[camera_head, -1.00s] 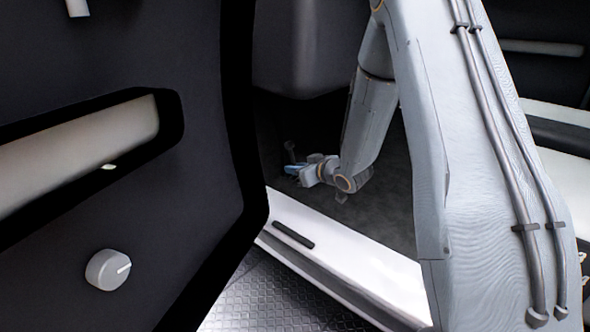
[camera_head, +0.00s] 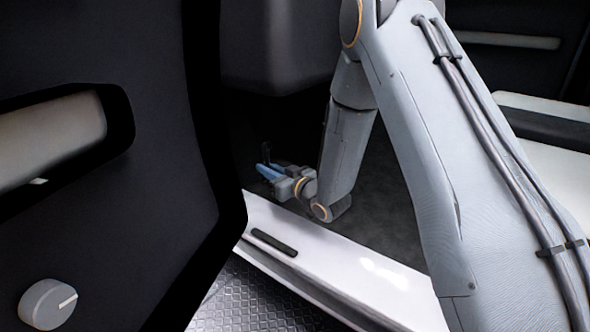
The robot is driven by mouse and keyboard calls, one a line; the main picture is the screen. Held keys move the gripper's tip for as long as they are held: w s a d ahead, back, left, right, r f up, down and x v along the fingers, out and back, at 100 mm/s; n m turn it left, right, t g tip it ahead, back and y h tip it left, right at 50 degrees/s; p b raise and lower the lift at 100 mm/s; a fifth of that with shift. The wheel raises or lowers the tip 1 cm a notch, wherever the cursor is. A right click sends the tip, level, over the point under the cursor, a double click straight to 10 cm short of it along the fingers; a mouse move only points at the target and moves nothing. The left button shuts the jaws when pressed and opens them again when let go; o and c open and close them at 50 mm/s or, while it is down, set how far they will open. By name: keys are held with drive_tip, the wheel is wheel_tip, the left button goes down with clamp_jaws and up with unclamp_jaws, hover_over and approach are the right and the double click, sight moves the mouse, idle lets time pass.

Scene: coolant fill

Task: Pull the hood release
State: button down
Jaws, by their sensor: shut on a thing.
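My gripper (camera_head: 269,173), with blue fingers, is low inside the car's footwell, just beyond the door sill. It is shut on a small dark upright lever, the hood release (camera_head: 266,152), whose top stands above the fingers. The lever's lower part and the exact grip between the fingers are hidden or too small to make out.
The open black door (camera_head: 100,190) fills the left side, with a recessed grip and a grey knob (camera_head: 48,304). A white sill (camera_head: 330,262) with a black strip (camera_head: 274,243) runs below my arm. A dark panel (camera_head: 275,45) hangs above the footwell. A pale seat (camera_head: 550,165) is at right.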

drive_tip(key=shift+a, duration=0.1)
idle(0.3)
drive_tip(key=c, duration=1.8)
unclamp_jaws()
drive_tip(key=p+v, duration=0.3)
drive_tip(key=v, duration=0.4)
drive_tip(key=shift+s+d, duration=0.2)
drive_tip(key=shift+s, duration=0.15)
